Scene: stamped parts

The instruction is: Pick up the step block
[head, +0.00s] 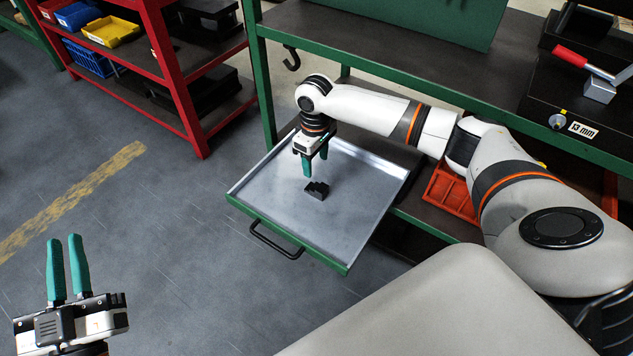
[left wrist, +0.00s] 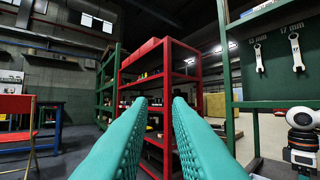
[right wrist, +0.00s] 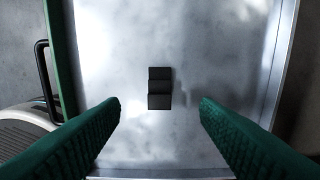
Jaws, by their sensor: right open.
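The step block (head: 317,190) is a small dark stepped piece lying on the bare metal floor of the open drawer (head: 352,215). In the right wrist view the step block (right wrist: 160,88) lies centrally, beyond and between the two fingertips. My right gripper (head: 315,170) is above the drawer, pointing down just behind and above the block. Its green fingers are apart and empty, and they also show in the right wrist view (right wrist: 160,103). My left gripper (head: 66,240) is at the lower left, away from the drawer, with its fingers apart and empty; they also show in the left wrist view (left wrist: 162,103).
The drawer has a raised rim and a black front handle (head: 276,243). A green workbench (head: 420,65) stands behind it, with an orange crate (head: 452,192) below. A red shelf (head: 170,70) with bins stands at the back left. The drawer floor around the block is clear.

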